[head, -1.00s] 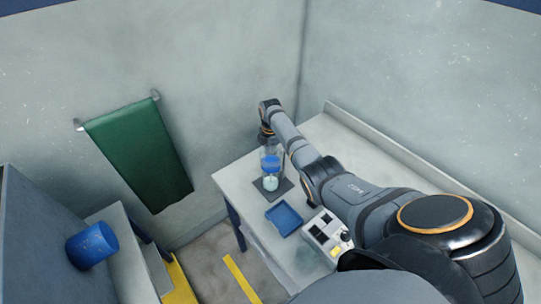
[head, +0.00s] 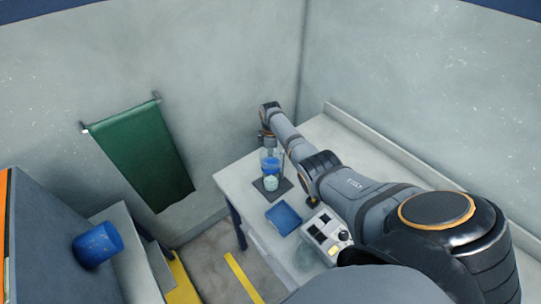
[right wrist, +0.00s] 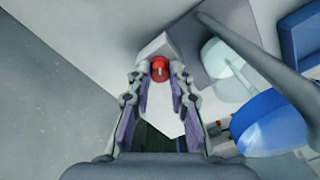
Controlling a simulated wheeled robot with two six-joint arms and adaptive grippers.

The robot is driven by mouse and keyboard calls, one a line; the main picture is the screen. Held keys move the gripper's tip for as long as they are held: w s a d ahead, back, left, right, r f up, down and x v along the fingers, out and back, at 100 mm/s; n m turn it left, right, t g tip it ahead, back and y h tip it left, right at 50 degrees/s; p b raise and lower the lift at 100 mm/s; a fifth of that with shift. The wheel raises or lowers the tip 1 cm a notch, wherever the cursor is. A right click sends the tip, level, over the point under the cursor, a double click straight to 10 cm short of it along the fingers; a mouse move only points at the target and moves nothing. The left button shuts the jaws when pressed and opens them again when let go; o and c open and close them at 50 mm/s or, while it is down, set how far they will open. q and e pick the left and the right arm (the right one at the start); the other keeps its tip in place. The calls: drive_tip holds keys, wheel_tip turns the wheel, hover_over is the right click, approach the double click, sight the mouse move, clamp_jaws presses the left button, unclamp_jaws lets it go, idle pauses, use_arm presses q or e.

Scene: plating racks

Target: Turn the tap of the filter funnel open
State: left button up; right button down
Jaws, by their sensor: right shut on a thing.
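The filter funnel (head: 270,164), clear with a blue part, stands above a pale round vessel (head: 271,183) on the dark square mat (head: 284,187). In the right wrist view the funnel's blue part (right wrist: 268,122) is at the right, with the clear vessel (right wrist: 224,72) above it in the picture. A small red tap (right wrist: 160,66) shows between my right gripper's fingertips. My right gripper (right wrist: 160,76) is shut on this tap, beside the funnel. In the head view my right arm reaches over the table, and its fingers are too small to make out. My left gripper is out of view.
A blue tray (head: 283,217) and a grey box with dark panels (head: 325,236) stand on the table near the mat. A blue cup (head: 97,244) is at the lower left. A green towel (head: 145,157) hangs on the wall. A grey rod crosses the right wrist view.

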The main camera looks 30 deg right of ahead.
drive_tip(key=shift+m, duration=0.6)
drive_tip(key=c, duration=1.2)
unclamp_jaws()
wheel_tip(320, 180, up, 12)
